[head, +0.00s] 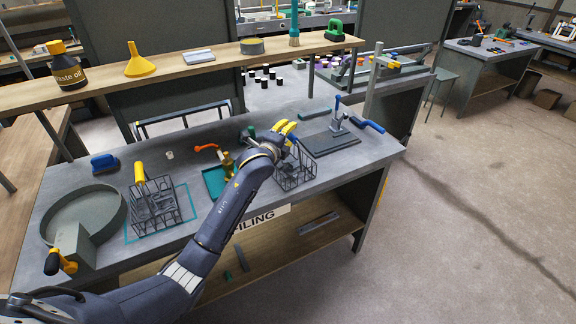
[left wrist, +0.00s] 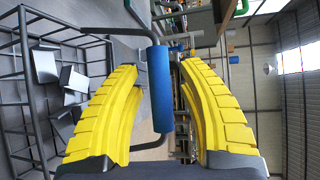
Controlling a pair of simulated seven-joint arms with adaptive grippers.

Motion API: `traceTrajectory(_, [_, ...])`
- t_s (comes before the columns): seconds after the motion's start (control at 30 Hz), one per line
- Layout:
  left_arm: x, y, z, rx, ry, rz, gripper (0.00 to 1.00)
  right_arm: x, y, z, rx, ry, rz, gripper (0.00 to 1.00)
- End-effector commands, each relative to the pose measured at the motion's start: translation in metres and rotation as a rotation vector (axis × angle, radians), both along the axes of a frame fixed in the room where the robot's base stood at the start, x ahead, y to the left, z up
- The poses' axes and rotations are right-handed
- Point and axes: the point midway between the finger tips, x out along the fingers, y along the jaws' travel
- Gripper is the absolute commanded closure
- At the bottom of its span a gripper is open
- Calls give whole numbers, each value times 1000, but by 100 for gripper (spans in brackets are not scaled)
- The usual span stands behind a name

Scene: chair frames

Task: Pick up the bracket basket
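A dark wire basket (head: 296,172) stands toward the right of the workbench, with its contents hard to make out in the head view. In the left wrist view a wire basket (left wrist: 32,120) fills the left side and holds grey angled brackets (left wrist: 73,78). Its blue handle (left wrist: 160,88) lies between the yellow fingers of my left gripper (left wrist: 158,68), with a gap visible on each side. In the head view my left gripper (head: 285,128) is over this basket and hides part of it. My right gripper is not in view.
A second wire basket (head: 163,212) with a yellow handle stands left, inside a teal outline. A teal tray (head: 214,183) lies between the baskets. A round grey pan (head: 75,205) is far left. A toggle clamp (head: 340,122) on a dark plate (head: 330,144) is right of the gripper.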

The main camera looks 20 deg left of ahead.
Motion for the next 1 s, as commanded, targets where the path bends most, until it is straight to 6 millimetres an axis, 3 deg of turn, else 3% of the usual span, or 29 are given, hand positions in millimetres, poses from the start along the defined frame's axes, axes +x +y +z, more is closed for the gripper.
traceTrajectory(0.03, [0,0,0,0,0,0,68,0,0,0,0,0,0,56])
traceTrajectory(0.3, [0,0,0,0,0,0,100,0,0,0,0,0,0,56])
traceTrajectory(1.0, [0,0,2,-1,-3,-1,100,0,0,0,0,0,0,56])
